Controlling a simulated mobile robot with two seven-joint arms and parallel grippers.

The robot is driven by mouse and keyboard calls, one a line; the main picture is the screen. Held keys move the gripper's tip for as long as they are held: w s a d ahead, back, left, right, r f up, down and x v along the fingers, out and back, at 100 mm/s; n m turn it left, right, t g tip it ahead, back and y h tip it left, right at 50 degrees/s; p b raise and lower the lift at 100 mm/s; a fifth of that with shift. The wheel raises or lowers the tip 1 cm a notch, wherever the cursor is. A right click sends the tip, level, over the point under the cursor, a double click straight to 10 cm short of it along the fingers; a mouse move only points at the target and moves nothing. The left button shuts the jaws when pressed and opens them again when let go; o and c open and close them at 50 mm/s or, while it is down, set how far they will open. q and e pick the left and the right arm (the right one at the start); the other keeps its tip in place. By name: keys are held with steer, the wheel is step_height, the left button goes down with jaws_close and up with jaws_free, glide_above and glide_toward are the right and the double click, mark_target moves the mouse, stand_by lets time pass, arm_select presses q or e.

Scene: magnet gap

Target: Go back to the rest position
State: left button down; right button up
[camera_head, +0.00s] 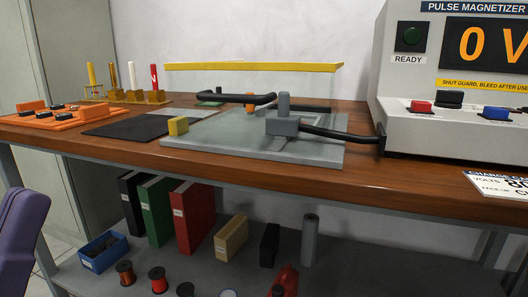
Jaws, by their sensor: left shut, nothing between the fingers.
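A purple part of my left gripper and arm (18,240) shows at the lower left edge of the head view. It is in front of and below the left end of the bench, apart from everything on it. The left gripper is shut and holds nothing; its fingertips are hard to make out. My right gripper is not in view.
The wooden bench (420,182) bears a grey plate fixture (215,142) with a clear, yellow-topped shield, a black mat (125,129), an orange tray (45,118) and the pulse magnetizer (440,125), reading 0 V. The lower shelf (345,270) holds binders, spools and a blue bin (103,255).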

arm_select(q)
steer(key=w+r+n+g+y+p, duration=0.2)
steer(key=w+r+g+y+p, duration=0.55)
steer(key=p, duration=1.15)
steer(key=s+a+r+g+y+p, duration=0.1)
steer(key=s+r+g+p, duration=0.5)
steer(key=s+g+p, duration=0.25)
steer(key=s+a+r+g+p, duration=0.2)
steer(key=s+r+g+p, duration=0.5)
steer(key=s+p, duration=0.25)
step_height(320, 180, up, 37)
steer(key=p, duration=3.7)
steer(key=shift+p, duration=0.3)
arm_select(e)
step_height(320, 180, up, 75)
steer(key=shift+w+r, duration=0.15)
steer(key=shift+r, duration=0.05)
arm_select(q)
steer(key=shift+w, duration=0.1)
